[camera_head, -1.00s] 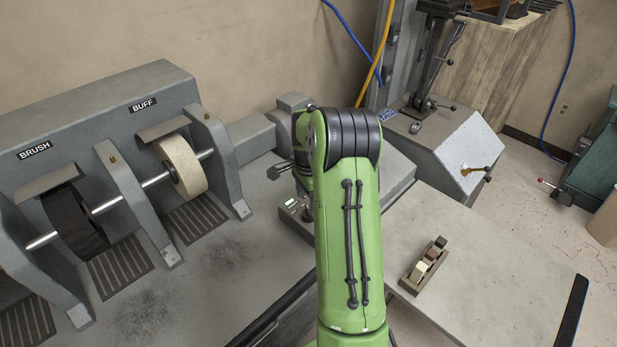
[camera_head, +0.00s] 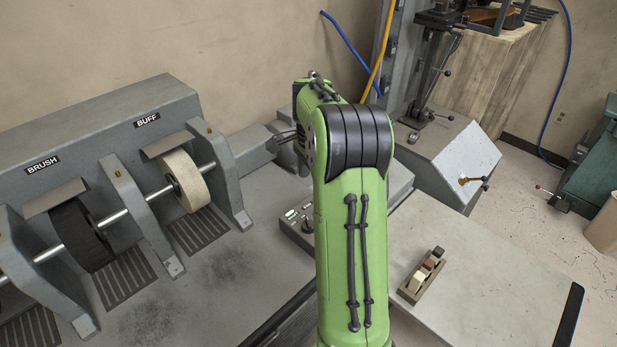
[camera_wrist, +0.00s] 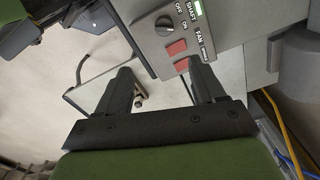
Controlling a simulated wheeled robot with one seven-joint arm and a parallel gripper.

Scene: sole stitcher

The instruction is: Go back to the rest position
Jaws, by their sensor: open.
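My gripper (camera_wrist: 165,88) shows in the wrist view with its two dark fingers apart and nothing between them. Beyond the fingers is a control box (camera_wrist: 160,40) with a SHAFT knob, a FAN label, two red switches and a lit green lamp. The fingers look near the box, but I cannot tell whether they touch it. In the head view my green arm stands raised in the middle. A dark part of the gripper (camera_head: 288,137) shows left of the arm; the rest is hidden behind it. The control box (camera_head: 297,222) is partly hidden by the arm.
A grey machine carries a black BRUSH wheel (camera_head: 80,237) and a pale BUFF wheel (camera_head: 183,181) at left. A grey table (camera_head: 490,270) at right holds a small tray (camera_head: 409,295) of blocks. A grey stitching machine (camera_head: 450,155) stands behind. Blue and yellow hoses hang at the back.

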